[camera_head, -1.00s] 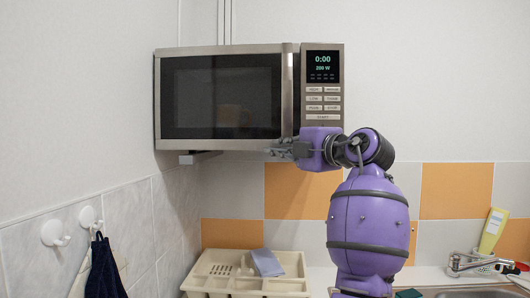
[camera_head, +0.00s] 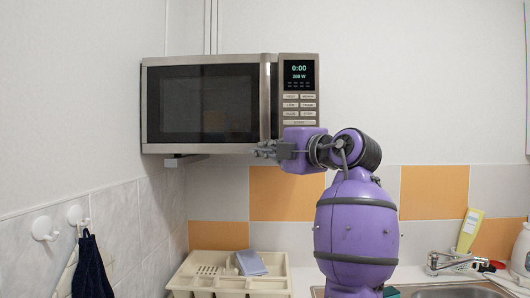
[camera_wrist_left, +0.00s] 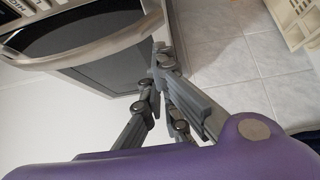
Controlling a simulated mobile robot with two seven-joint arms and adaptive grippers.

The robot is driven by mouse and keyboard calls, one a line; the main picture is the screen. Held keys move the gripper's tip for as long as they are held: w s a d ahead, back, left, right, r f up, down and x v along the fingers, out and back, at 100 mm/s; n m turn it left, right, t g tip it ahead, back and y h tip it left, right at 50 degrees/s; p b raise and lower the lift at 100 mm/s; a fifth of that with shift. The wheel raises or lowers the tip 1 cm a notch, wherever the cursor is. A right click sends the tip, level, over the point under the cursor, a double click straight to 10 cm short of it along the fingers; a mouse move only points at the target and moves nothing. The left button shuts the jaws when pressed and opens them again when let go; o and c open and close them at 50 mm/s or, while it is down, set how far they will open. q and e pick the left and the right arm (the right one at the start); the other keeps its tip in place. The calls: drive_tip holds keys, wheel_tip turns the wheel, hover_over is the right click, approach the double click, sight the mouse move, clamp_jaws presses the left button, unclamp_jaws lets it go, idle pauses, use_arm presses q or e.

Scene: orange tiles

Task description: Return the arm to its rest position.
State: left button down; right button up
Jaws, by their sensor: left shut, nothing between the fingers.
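My left gripper (camera_head: 262,151) is in front of the lower edge of the microwave (camera_head: 210,105), left of its button panel. Its grey fingers are together with nothing between them. The purple arm rises from the bottom middle right and bends left at the top. In the left wrist view my left gripper (camera_wrist_left: 160,62) is shut and empty, with the microwave door (camera_wrist_left: 100,55) behind it. I cannot tell whether the fingers touch the microwave. The microwave door is shut and its display reads 0:00. My right gripper is not in view.
A cream tray (camera_head: 190,278) with a grey-blue cloth (camera_head: 251,263) sits on the counter below. A tap (camera_head: 450,262), a yellow bottle (camera_head: 469,230) and a white item (camera_head: 521,250) are at the right. A dark towel (camera_head: 91,268) hangs from a wall hook at the left.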

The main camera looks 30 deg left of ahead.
use_arm(q)
drive_tip(key=b+v, duration=0.1)
drive_tip(key=v, duration=0.6)
drive_tip(key=shift+w+f, duration=0.3)
drive_tip(key=shift+w, duration=0.1)
